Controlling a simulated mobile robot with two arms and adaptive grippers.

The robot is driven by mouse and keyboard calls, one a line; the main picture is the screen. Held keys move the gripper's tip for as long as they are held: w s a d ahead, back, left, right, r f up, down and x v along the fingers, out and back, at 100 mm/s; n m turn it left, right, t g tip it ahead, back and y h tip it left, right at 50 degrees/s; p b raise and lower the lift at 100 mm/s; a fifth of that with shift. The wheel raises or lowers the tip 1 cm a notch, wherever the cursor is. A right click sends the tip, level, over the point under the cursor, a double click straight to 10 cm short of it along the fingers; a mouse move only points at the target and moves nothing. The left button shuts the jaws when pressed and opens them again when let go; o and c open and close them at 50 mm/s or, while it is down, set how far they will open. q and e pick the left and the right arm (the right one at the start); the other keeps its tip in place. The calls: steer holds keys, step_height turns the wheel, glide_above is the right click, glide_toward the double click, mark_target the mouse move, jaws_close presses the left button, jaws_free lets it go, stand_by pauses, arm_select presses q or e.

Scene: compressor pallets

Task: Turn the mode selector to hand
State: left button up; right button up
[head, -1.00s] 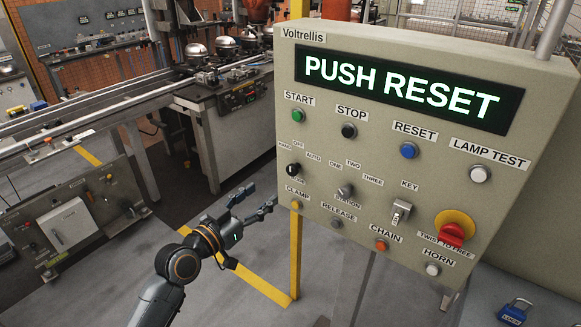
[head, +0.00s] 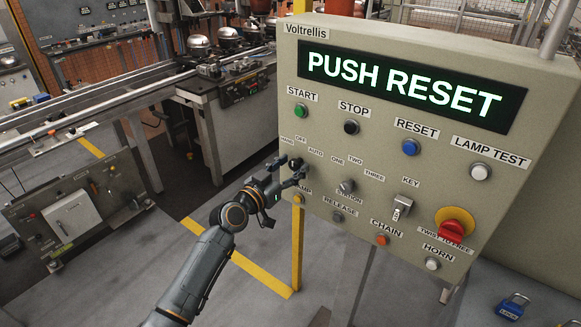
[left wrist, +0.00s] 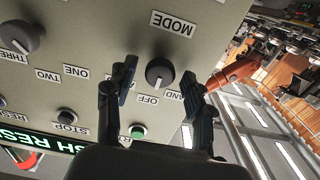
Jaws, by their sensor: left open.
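The mode selector (left wrist: 160,72) is a round dark knob on the beige panel, under an upside-down MODE label (left wrist: 172,24) in the left wrist view. Its pale mark appears to point toward the OFF label (left wrist: 148,99). The HAND label (left wrist: 187,98) is partly hidden by a finger, and AUTO is mostly covered. My left gripper (head: 292,170) is open at the panel's left side in the head view and largely hides the knob there. In the left wrist view its fingers stand on either side of the knob, with gaps visible. My right gripper is not in view.
The panel's display (head: 405,88) reads PUSH RESET. The green start button (head: 301,110) is above my gripper, and the station selector (head: 346,187) is to its right. A yellow post (head: 297,245) stands below the gripper. A blue padlock (head: 513,306) lies at lower right.

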arm_select(q)
steer(key=shift+c, duration=0.4)
jaws_close()
steer(key=shift+n, duration=0.3)
steer(key=n+b, duration=0.1)
steer(key=n, duration=0.3)
steer(key=shift+f+n, duration=0.1)
steer(key=shift+n, duration=1.9)
steer(key=shift+o, duration=0.4)
jaws_free()
